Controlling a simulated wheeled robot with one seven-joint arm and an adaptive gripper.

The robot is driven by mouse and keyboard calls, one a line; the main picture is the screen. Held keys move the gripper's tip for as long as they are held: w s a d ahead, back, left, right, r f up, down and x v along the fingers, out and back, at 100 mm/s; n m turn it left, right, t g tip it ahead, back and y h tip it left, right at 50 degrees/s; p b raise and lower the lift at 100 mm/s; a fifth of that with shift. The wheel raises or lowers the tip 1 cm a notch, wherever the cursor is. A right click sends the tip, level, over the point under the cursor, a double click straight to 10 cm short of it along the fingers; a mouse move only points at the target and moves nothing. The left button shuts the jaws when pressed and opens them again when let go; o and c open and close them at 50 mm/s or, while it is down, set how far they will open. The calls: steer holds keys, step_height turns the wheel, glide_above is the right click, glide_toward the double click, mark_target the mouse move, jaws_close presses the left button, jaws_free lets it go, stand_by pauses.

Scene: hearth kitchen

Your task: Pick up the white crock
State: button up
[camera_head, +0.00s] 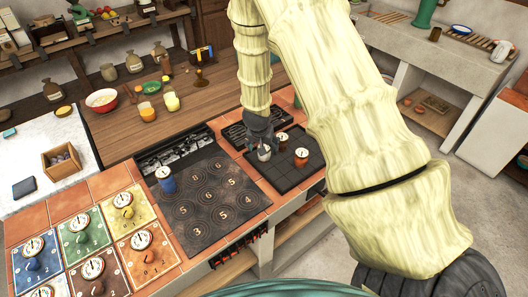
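A small whitish crock (264,153) stands on the dark square tray-like plate (290,178) at the right end of the counter. My gripper (262,140), dark grey, points down directly above and against this crock. Its fingers are small and partly merge with the dark plate, so I cannot tell whether they touch the crock or how far apart they are. An orange-red crock (301,158) with a pale dial-like top stands to the right on the same plate. Another small pot (283,139) stands just behind the gripper.
A blue crock (167,184) stands on the dark cooktop (210,225) with numbered rings. Colored dial tiles (86,232) fill the front left. The wooden counter behind holds a red bowl (102,100), jars and yellow cups (171,102). A stone sink (435,55) is at right.

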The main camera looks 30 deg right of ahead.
steer(key=shift+p+x, duration=0.5)
steer(key=shift+x, duration=1.3)
steer(key=c, duration=1.3)
